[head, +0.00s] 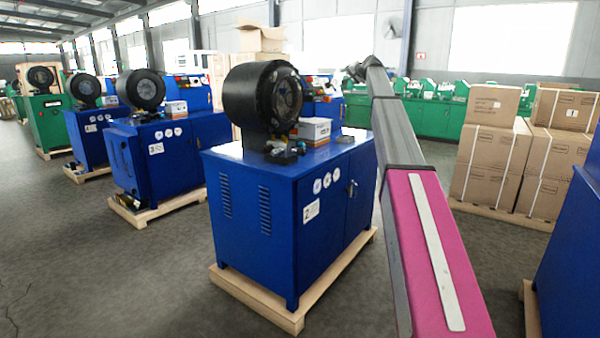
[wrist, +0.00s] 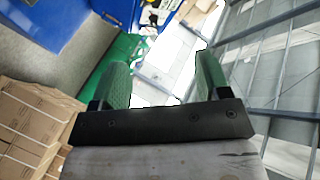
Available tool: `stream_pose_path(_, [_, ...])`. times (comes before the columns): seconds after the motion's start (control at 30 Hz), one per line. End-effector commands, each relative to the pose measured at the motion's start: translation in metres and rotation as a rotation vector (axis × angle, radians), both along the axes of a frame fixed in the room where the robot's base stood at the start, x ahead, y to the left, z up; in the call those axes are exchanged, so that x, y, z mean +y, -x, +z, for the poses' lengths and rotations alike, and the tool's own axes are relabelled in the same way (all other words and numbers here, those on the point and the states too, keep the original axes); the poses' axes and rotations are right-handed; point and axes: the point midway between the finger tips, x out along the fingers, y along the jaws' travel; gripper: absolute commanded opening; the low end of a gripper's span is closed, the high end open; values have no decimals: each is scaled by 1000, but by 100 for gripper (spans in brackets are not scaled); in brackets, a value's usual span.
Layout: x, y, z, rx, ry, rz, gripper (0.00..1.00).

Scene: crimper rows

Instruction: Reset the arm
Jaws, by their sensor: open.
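My gripper (wrist: 162,88) shows in the wrist view. Its two green-padded fingers stand wide apart with nothing between them, so it is open and empty. Beyond the fingers the wrist view shows a tilted scene of green and blue machines, a bright window and roof beams. In the head view my arm stretches forward from the lower right toward the middle, and its far end is up beside the nearest blue crimper (head: 290,190). The gripper itself cannot be made out there.
The nearest crimper has a black round head (head: 262,95) and small boxes (head: 314,128) on top. More blue crimpers (head: 160,150) stand in a row at left. Cardboard boxes (head: 488,150) are stacked at right. Grey floor (head: 130,270) is clear at front left.

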Motion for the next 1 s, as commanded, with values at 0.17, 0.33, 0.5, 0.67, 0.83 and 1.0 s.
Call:
stream_pose_path(0.17, [4, 9, -28, 25, 18, 5, 70])
stream_pose_path(0.33, [8, 20, -62, 57, 43, 11, 70])
stream_pose_path(0.5, [14, 38, -109, 102, 79, 20, 70])
stream_pose_path(0.67, [22, 65, -172, 163, 126, 34, 70])
stream_pose_path(0.83, [33, 117, -268, 265, 203, 62, 70])
stream_pose_path(1.0, [42, 178, -360, 375, 288, 96, 70])
